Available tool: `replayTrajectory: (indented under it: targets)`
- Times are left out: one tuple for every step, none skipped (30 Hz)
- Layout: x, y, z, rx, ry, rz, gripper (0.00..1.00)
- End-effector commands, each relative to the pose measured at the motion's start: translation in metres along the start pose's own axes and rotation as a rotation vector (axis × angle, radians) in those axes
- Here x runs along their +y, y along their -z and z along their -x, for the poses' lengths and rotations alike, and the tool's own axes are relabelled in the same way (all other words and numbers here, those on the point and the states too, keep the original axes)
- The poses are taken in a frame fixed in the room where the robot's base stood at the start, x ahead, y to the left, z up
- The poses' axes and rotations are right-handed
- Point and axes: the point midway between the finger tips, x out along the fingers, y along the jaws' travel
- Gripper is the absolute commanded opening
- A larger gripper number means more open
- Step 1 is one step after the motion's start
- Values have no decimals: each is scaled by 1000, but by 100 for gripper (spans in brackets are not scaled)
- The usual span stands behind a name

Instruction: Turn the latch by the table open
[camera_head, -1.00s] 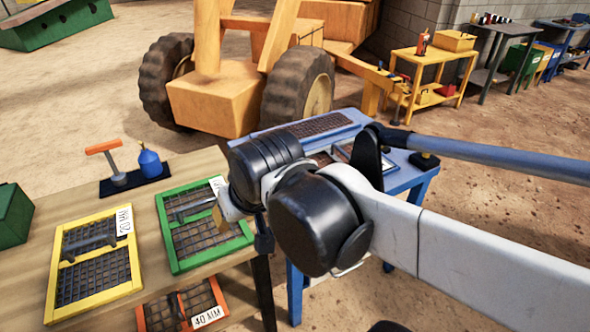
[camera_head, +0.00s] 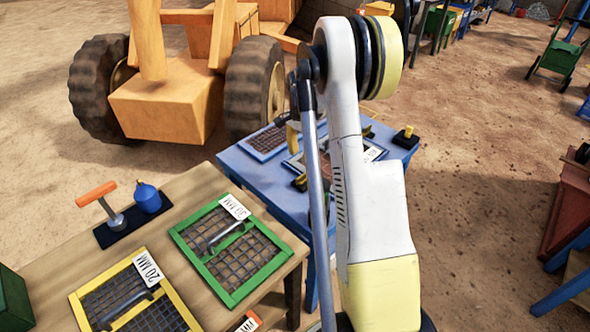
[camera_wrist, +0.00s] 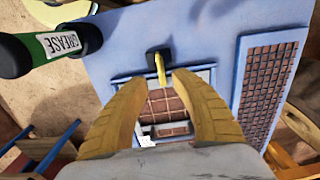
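A latch with a black block and a yellow lever (camera_wrist: 160,66) sits on the blue table (camera_wrist: 115,60), at the edge of a framed mesh panel, in the wrist view. In the head view, one black-and-yellow latch (camera_head: 405,134) is at the table's right corner and another (camera_head: 300,182) at its near edge; I cannot tell which the wrist view shows. My gripper (camera_wrist: 160,82) is open, its two yellow fingers apart with the lever seen between their tips. Contact cannot be told. In the head view my arm hides most of the gripper and part of the table.
A grease container (camera_wrist: 45,48) is at the left of the wrist view. A wooden table (camera_head: 190,195) holds a green-framed screen (camera_head: 215,262), a yellow-framed screen (camera_head: 85,315) and a blue bottle (camera_head: 147,197). A large-wheeled orange vehicle (camera_head: 165,100) stands behind.

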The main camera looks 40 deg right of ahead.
Motion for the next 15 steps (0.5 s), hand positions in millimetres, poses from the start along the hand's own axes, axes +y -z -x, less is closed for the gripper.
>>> replayTrajectory:
  targets:
    - [1, 3, -4, -3, -4, -12, 31]
    - [1, 4, -7, -4, -5, -16, 31]
    - [1, 5, -11, -5, -6, -19, 31]
    - [1, 4, -14, -5, -7, -19, 31]
    - [1, 4, -18, -5, -7, -19, 31]
    - [1, 4, -25, -5, -6, -18, 31]
    - [1, 4, -30, -5, -6, -18, 31]
    - [1, 4, -36, -5, -6, -17, 31]
    - [1, 4, -45, -5, -6, -17, 31]
    - [1, 4, -51, -5, -6, -17, 31]
    - [1, 4, -58, -4, -6, -16, 31]
    - [1, 4, -66, -4, -6, -16, 31]
    - [1, 4, -72, -4, -6, -16, 31]
    - [1, 4, -77, -4, -5, -16, 31]
    - [1, 4, -85, -4, -5, -16, 31]
